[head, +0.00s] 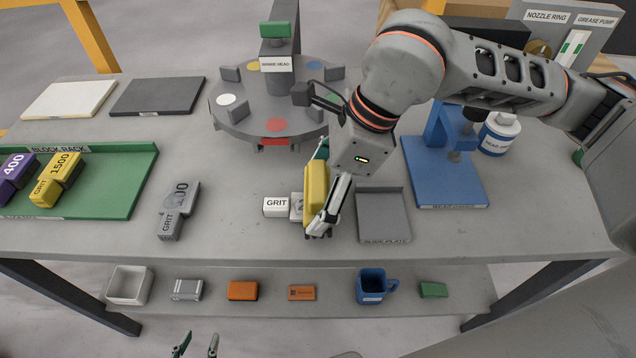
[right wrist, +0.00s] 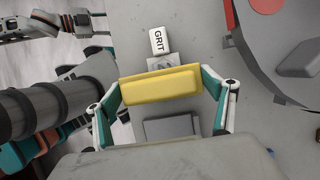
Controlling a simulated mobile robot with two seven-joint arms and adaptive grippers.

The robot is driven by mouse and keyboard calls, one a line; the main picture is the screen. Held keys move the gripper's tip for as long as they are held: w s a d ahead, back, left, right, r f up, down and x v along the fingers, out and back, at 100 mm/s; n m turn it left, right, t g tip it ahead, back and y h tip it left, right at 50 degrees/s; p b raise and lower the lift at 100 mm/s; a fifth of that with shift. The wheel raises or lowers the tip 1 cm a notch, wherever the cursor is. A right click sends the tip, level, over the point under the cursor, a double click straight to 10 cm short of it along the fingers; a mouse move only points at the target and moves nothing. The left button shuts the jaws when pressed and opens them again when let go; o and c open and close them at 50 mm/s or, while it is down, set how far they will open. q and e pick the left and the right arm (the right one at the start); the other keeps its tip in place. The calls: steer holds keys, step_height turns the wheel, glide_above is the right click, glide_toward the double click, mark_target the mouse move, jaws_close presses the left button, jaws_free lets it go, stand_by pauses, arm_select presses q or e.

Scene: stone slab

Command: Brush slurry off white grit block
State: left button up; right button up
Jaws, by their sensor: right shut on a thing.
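The white grit block (head: 275,207) lies on the stone slab at the middle, labelled GRIT; its right end is grey, with a swirled mark. It also shows in the right wrist view (right wrist: 158,41), its grey part beside the yellow piece. My right gripper (head: 322,232) is shut on a yellow oblong piece (head: 315,188), which also spans the fingers in the right wrist view (right wrist: 160,85). The yellow piece hides the block's right end; I cannot tell if they touch. My left gripper (head: 197,346) is at the bottom edge, fingers apart and empty, below the slab.
A grey grit block (head: 178,212) lies to the left. The green block rack (head: 110,195) holds purple and yellow blocks. A grey tray (head: 383,215) is just right of my right gripper. A round turntable (head: 235,115) stands behind. The lower shelf (head: 330,280) holds several small items.

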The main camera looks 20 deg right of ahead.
steer(key=shift+s+a, duration=0.1)
steer(key=shift+s, duration=0.15)
steer(key=shift+w+d+f, duration=0.15)
steer(key=shift+w+d, duration=0.1)
steer(key=shift+w, duration=0.45)
steer(key=shift+w, duration=0.15)
